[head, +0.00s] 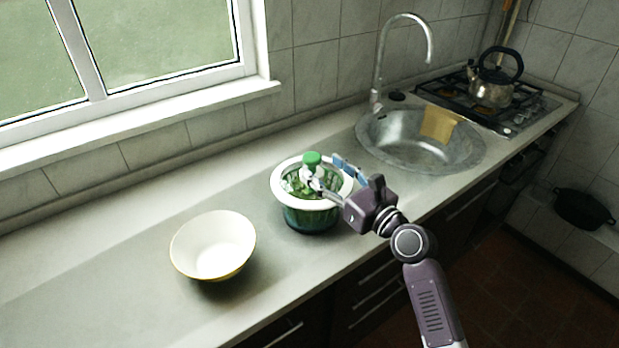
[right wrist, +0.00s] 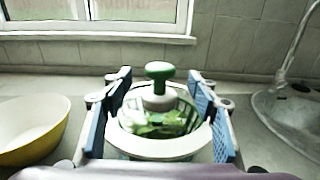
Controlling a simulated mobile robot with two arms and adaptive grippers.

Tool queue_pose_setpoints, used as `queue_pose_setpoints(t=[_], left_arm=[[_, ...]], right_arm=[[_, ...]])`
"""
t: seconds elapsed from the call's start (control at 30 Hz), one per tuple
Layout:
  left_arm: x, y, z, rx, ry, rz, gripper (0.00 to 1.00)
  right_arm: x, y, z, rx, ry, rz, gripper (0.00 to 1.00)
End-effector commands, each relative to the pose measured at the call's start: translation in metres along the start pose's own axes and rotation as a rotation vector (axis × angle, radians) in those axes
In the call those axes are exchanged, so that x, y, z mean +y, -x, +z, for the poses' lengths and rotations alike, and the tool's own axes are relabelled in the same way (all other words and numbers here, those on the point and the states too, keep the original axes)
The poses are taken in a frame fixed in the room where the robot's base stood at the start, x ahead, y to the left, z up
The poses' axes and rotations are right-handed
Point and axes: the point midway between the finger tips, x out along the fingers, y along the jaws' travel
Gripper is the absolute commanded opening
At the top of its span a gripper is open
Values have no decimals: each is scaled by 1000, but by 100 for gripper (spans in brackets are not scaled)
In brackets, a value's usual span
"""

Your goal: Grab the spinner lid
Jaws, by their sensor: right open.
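The salad spinner stands on the counter, with a green see-through bowl (head: 312,219) and leaves inside. Its lid (head: 283,186) has a white rim and a green-topped knob (head: 312,159); the lid also shows in the right wrist view (right wrist: 160,148), with its knob (right wrist: 160,72) upright in the middle. My right gripper (head: 328,176) is open at the spinner's right side, over the lid. In the right wrist view its two blue-padded fingers stand left and right of the knob, apart from it. My left gripper is not in view.
An empty cream bowl (head: 213,245) stands left of the spinner. A metal sink (head: 400,150) with a tall tap and a yellow cloth (head: 438,124) is to the right. A kettle (head: 492,88) sits on the hob beyond. The counter at far left is clear.

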Motion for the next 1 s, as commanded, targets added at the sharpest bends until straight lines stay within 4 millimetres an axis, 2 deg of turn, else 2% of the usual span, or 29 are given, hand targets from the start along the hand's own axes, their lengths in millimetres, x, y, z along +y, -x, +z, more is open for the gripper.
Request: queue_pose_setpoints(t=[0.1,0.2,0.43,0.73,1.0], left_arm=[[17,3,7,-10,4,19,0],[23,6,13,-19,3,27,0],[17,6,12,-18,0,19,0],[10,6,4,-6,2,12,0],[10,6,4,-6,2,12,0]], right_arm=[[0,-13,3,0,1,0,54],[-1,-27,6,0,2,0,54],[-2,-52,5,0,1,1,54],[-2,-56,4,0,1,-1,54],[-2,-56,4,0,2,-1,24]])
